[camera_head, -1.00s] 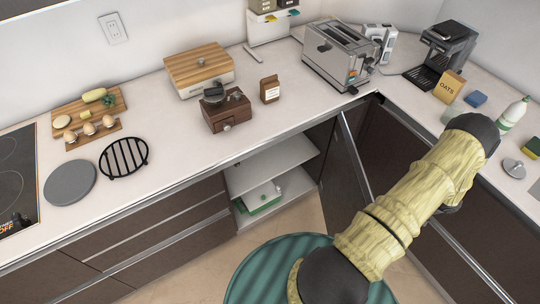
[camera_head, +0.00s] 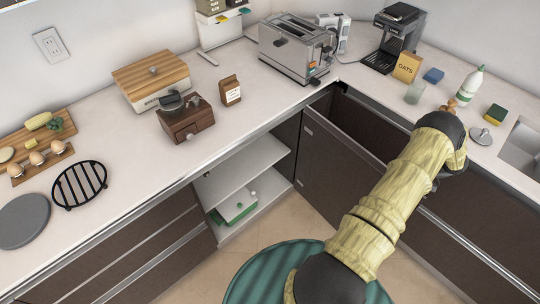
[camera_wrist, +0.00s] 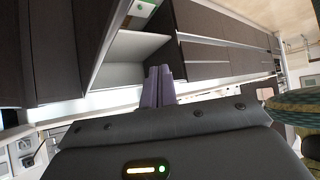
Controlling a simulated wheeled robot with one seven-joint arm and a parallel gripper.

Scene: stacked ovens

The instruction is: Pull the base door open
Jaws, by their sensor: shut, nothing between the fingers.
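The base door (camera_head: 340,165) is a dark brown panel at the inner corner of the counter. It stands partly open, with the shelved corner cabinet (camera_head: 240,185) exposed on its left. In the head view my arm reaches up over the right-hand cabinets, and my gripper is hidden behind its dark end. In the wrist view my gripper (camera_wrist: 158,84) has its two fingers together, shut and empty, in front of the open cabinet's shelf (camera_wrist: 140,46). Dark panels stand to the left of the fingers there, apart from them. I cannot tell which one is the door.
A toaster (camera_head: 296,48), coffee machine (camera_head: 395,40), oats box (camera_head: 407,67) and bottle (camera_head: 470,86) stand on the counter. A sink (camera_head: 522,148) is at the right. Drawers (camera_head: 130,250) line the left. Some floor (camera_head: 270,228) is clear below the cabinet.

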